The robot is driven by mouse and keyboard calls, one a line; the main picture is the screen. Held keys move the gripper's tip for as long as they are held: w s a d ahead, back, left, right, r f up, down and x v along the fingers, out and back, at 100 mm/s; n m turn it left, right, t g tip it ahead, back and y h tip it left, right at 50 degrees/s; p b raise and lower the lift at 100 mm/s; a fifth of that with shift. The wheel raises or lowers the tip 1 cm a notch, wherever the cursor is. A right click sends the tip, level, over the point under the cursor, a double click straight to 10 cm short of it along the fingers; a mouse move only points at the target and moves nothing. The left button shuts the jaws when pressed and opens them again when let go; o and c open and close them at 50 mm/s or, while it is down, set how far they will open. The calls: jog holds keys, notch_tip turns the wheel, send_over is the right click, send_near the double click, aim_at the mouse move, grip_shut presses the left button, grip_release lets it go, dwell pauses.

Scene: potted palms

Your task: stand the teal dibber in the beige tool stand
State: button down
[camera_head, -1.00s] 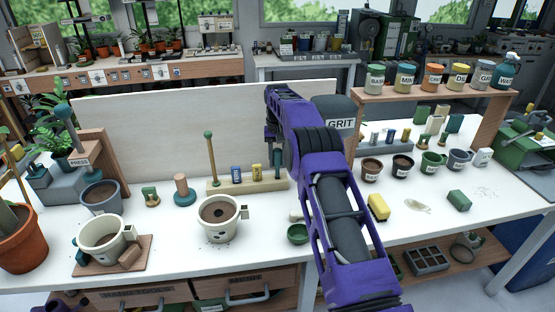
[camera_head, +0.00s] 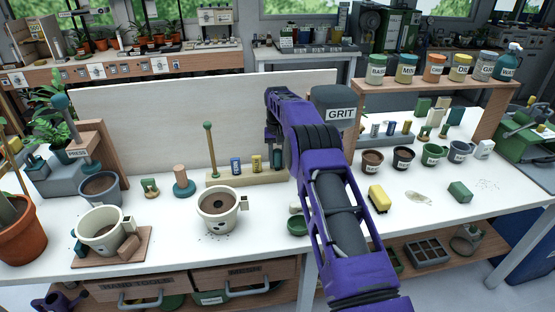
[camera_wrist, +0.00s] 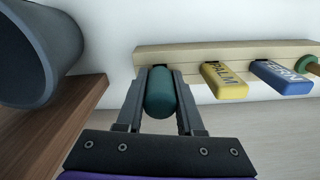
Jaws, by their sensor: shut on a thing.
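My gripper (camera_wrist: 162,76) is shut on the teal dibber (camera_wrist: 160,97), a dark teal rounded cylinder lying between the two fingers in the wrist view. The beige tool stand (camera_wrist: 225,52) is a long low bar just beyond the fingertips. In the head view the stand (camera_head: 222,180) lies along the white backboard, and my gripper (camera_head: 273,150) is at its right end. The dibber's far end is hidden, so I cannot tell whether it is in the stand or just over it.
The stand holds a yellow PALM tag (camera_wrist: 226,82), a blue FERN tag (camera_wrist: 283,78) and a green-knobbed stick (camera_head: 209,150). A dark grey GRIT container (camera_head: 336,99) is close to my arm. A white pot (camera_head: 217,222) stands in front. A wooden shelf (camera_head: 430,93) is at right.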

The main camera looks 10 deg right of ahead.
aim_at(277, 150)
grip_release()
dwell(0.5)
jog(key=shift+r, duration=0.1)
jog(key=shift+r+p, duration=1)
jog(key=shift+r, duration=2.95)
